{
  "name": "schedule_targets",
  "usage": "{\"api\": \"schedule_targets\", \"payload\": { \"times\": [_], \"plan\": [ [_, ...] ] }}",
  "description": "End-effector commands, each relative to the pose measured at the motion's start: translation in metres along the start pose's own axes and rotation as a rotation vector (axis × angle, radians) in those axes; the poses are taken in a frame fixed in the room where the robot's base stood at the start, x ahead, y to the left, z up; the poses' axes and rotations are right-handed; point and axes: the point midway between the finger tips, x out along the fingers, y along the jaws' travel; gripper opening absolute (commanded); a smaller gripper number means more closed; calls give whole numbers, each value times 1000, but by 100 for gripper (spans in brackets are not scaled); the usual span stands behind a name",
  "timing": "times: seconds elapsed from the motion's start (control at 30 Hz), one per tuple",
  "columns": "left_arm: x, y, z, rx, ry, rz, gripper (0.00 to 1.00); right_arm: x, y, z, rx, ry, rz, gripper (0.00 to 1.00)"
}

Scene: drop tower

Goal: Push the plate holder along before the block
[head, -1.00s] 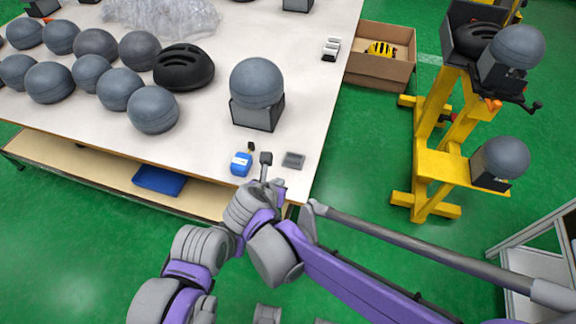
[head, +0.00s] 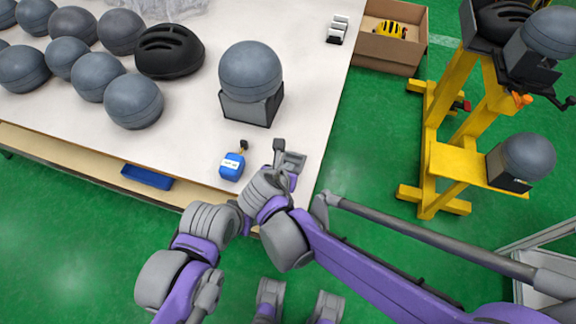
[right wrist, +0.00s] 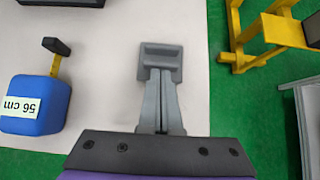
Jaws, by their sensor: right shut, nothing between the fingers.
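The small grey plate holder (head: 293,161) lies on the white table near its front right corner. In the right wrist view the plate holder (right wrist: 161,48) is a grey frame straight ahead at the fingertips. My right gripper (head: 279,147) is shut and empty, pointing down beside the plate holder and partly covering it. It also shows in the right wrist view (right wrist: 161,92); whether it touches is unclear. A dark block-like stand (head: 245,110) carries a grey ball (head: 250,70) farther back; I cannot tell whether it is the named block.
Several grey balls and a black helmet (head: 170,50) are at the back left. A yellow stand (head: 455,160) and a cardboard box (head: 388,52) are off the table's right side.

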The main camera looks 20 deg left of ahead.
Motion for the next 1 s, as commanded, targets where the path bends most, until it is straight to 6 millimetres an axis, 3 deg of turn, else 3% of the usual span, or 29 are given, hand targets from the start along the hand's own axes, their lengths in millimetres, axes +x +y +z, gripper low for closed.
{"api": "schedule_targets", "payload": {
  "times": [0.37, 0.8, 1.0],
  "plan": [
    [2, 0, 1, 0, -1, 0, 50, 8, -1, 6, 2, 1, -3, 0],
    [15, 0, 8, 0, -6, 0, 50, 95, -1, 93, 2, 0, -3, 0],
    [18, 0, 9, 0, -7, 0, 50, 118, -1, 117, 1, 0, -2, 0]
  ]
}}
